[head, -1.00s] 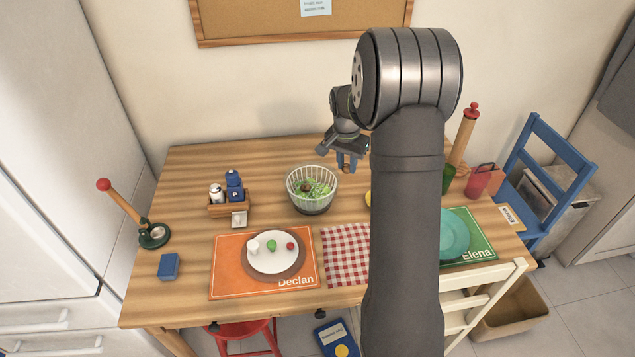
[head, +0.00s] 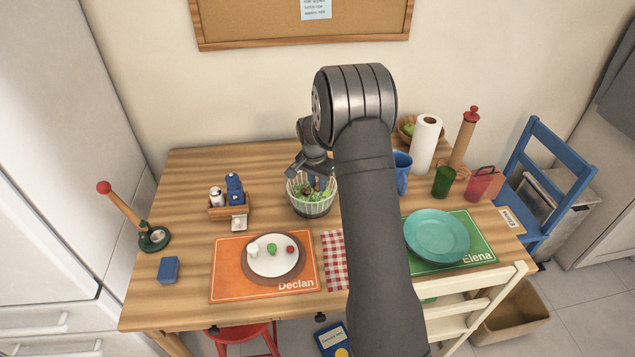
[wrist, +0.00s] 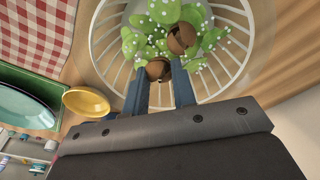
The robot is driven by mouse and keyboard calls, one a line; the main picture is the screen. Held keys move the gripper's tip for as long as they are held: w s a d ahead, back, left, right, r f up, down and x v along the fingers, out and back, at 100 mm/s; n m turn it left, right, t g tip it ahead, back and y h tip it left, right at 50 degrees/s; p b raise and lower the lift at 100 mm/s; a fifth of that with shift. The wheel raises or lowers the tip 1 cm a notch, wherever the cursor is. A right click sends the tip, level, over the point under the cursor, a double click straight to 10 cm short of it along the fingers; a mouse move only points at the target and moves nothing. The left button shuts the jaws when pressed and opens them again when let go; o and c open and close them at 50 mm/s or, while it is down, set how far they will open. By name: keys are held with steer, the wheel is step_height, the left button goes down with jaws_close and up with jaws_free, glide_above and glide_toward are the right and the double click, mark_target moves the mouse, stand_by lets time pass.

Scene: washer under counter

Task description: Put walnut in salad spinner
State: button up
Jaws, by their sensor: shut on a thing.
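The salad spinner (head: 312,208) is a white slatted basket with green leaves in it, on the table's middle. My gripper (head: 318,182) is over it, fingers pointing down into its opening. In the wrist view, my gripper (wrist: 160,82) is shut on a brown walnut (wrist: 158,70), held between the fingertips. It is above or among the leaves; I cannot tell whether it touches them. A second brown, round walnut-like thing (wrist: 181,38) lies on the leaves just beyond it.
A caddy with shakers (head: 229,208) stands left of the spinner. A blue mug (head: 402,172) and paper towel roll (head: 425,145) stand to the right. Declan's plate (head: 272,267) is in front, and a teal plate (head: 437,236) is front right. A yellow bowl (wrist: 87,103) shows in the wrist view.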

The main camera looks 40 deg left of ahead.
steer(key=shift+f, duration=0.1)
steer(key=shift+f, duration=0.5)
steer(key=o, duration=1)
steer(key=shift+c, duration=0.2)
step_height(320, 180, up, 13)
steer(key=s, duration=0.1)
steer(key=shift+s, duration=0.2)
